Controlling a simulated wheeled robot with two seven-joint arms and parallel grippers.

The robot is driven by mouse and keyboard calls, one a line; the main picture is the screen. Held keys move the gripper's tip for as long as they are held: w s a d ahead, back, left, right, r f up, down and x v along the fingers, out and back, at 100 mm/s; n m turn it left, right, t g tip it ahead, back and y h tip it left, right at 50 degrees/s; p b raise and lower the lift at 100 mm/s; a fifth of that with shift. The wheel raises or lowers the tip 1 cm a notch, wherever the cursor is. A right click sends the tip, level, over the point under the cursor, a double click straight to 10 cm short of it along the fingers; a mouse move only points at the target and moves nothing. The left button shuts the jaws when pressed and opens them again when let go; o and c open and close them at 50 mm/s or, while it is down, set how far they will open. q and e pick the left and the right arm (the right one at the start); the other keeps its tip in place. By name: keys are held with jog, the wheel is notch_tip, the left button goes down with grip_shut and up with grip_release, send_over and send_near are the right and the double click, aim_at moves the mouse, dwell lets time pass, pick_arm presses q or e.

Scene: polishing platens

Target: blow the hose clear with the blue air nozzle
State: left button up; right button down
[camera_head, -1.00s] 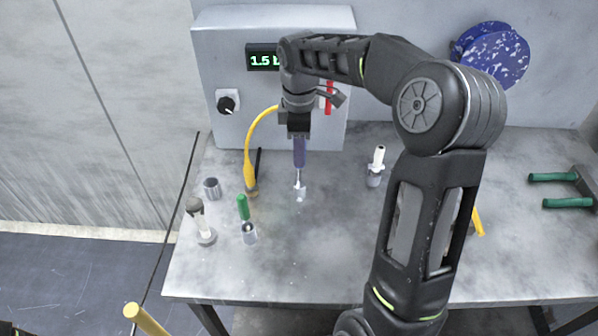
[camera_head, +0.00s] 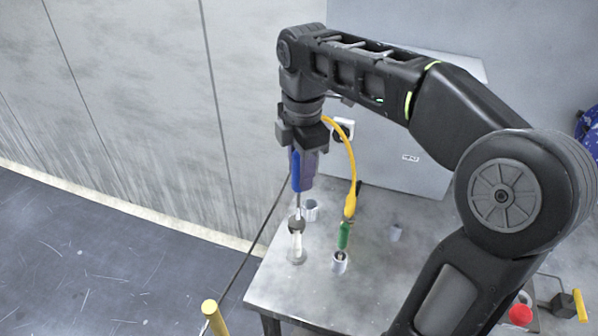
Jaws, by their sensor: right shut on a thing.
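My right gripper (camera_head: 303,138) is shut on the blue air nozzle (camera_head: 302,168) and holds it upright, thin tip down. The tip is over the dark, round top of a pale upright piece (camera_head: 297,245) at the left of the bench; I cannot tell whether they touch. My left gripper is out of view.
On the grey bench (camera_head: 300,288) stand an open metal cup (camera_head: 311,211), a green-handled item in a holder (camera_head: 340,264) and a small grey cup (camera_head: 396,233). A red ball-like thing (camera_head: 521,314) is at lower right. A yellow post (camera_head: 210,308) rises at lower left.

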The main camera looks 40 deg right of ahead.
aim_at(298, 191)
jog(key=shift+a+r, duration=0.15)
jog(key=shift+a, duration=0.15)
jog(key=shift+d, duration=0.1)
jog(key=shift+f+b, duration=0.55)
jog(key=shift+f, duration=1.4)
dwell(1.6)
